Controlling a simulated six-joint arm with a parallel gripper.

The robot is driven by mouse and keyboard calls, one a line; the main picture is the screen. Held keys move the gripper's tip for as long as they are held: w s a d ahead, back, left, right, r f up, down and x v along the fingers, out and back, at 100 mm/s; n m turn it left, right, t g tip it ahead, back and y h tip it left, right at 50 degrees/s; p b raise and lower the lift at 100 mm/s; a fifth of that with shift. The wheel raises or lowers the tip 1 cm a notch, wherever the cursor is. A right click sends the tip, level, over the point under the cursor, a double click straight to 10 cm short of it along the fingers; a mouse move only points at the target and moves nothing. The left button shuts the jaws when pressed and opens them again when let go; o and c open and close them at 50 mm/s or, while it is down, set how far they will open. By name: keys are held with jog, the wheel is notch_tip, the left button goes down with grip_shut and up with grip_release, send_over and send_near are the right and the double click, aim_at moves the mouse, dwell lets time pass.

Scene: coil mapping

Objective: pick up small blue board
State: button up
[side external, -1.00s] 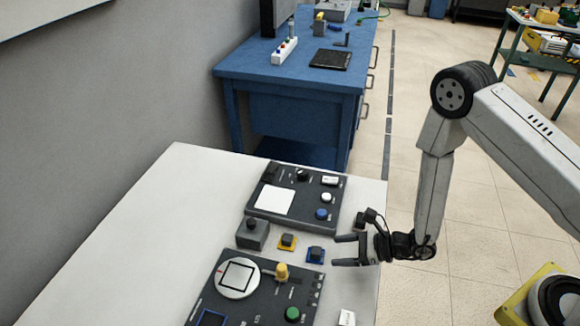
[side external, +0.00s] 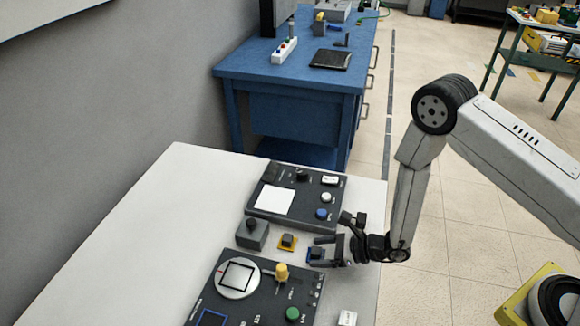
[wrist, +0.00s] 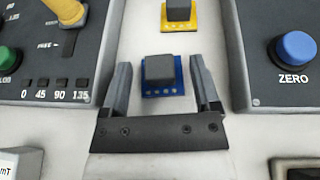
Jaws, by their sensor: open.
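The small blue board (wrist: 163,89) carries a dark grey block and lies flat on the white table, between the two control panels. In the side external view the blue board (side external: 316,254) is partly covered by my gripper (side external: 326,251). My gripper (wrist: 164,88) is open, with one finger on each side of the board in the wrist view. The fingers show gaps to the board and hold nothing. How high the fingertips are above the table I cannot tell.
A yellow board (wrist: 178,14) with a similar block lies just beyond the blue one. A panel with a blue ZERO button (wrist: 280,75) and a panel with a dial (side external: 238,278) flank the strip. A grey box (side external: 252,235) stands left. White table (side external: 130,235) is clear at left.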

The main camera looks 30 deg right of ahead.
aim_at(320, 250)
grip_shut()
dwell(0.3)
jog(key=shift+r, duration=0.1)
notch_tip(320, 250, up, 10)
dwell(1.0)
jog(key=shift+w, duration=0.15)
dwell(0.5)
